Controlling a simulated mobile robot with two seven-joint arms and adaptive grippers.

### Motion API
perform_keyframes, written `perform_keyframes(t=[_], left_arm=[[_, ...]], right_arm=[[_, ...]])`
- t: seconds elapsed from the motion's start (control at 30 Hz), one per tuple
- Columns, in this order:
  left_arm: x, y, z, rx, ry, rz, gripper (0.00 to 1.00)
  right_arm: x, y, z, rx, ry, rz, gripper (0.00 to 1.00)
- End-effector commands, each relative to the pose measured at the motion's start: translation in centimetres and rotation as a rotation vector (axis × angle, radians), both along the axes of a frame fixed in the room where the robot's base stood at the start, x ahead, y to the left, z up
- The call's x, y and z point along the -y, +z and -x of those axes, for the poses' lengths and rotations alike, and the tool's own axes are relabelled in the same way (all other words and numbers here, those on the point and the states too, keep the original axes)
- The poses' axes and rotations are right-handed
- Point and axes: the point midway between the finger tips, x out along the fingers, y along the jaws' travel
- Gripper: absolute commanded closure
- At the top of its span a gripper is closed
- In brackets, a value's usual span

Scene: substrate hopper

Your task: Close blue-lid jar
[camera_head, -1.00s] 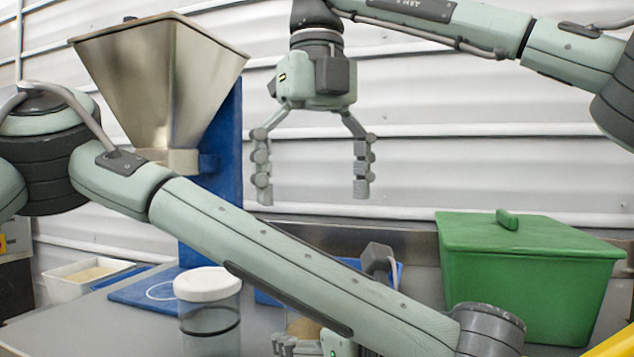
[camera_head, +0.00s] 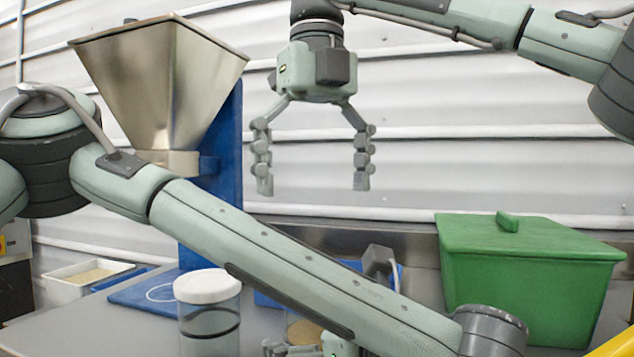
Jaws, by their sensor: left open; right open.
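I cannot make out a blue lid in the head view. A clear jar with a white lid (camera_head: 207,287) stands upright on the counter at the lower left. A second clear container with tan contents (camera_head: 303,331) is mostly hidden behind my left arm, and its top cannot be seen. My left gripper (camera_head: 275,348) is at the bottom edge, in front of that container, open and partly cut off. Whether it touches anything cannot be told. My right gripper (camera_head: 313,188) hangs open and empty, fingers down, high above the counter.
A metal hopper (camera_head: 160,85) on a blue stand (camera_head: 222,180) is at the left. A blue mat with a white ring (camera_head: 135,298) lies below it. A white tray with tan grains (camera_head: 70,285) is at far left. A lidded green bin (camera_head: 525,280) stands at right.

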Motion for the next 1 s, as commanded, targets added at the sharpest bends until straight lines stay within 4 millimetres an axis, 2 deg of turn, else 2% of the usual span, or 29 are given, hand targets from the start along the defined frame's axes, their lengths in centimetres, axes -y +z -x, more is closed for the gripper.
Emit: perform_keyframes(t=[0.17,0.4,0.6,0.77,1.0], left_arm=[[1.0,0.8,1.8,0.001,-0.004,0.000,0.11],[3.2,2.9,6.1,0.006,-0.006,-0.003,0.11],[4.5,4.1,8.7,0.003,-0.002,-0.001,0.11],[4.9,4.5,9.7,0.001,-0.002,0.000,0.11],[5.0,4.5,9.8,0.000,-0.001,0.000,0.11]], right_arm=[[0.0,0.0,0.0,0.000,0.000,0.000,0.03],[0.0,0.0,0.0,0.000,0.000,0.000,0.03],[0.0,0.0,0.0,0.000,0.000,0.000,0.03],[0.0,0.0,0.0,0.000,0.000,0.000,0.03],[0.0,0.0,0.0,0.000,0.000,0.000,0.03]])
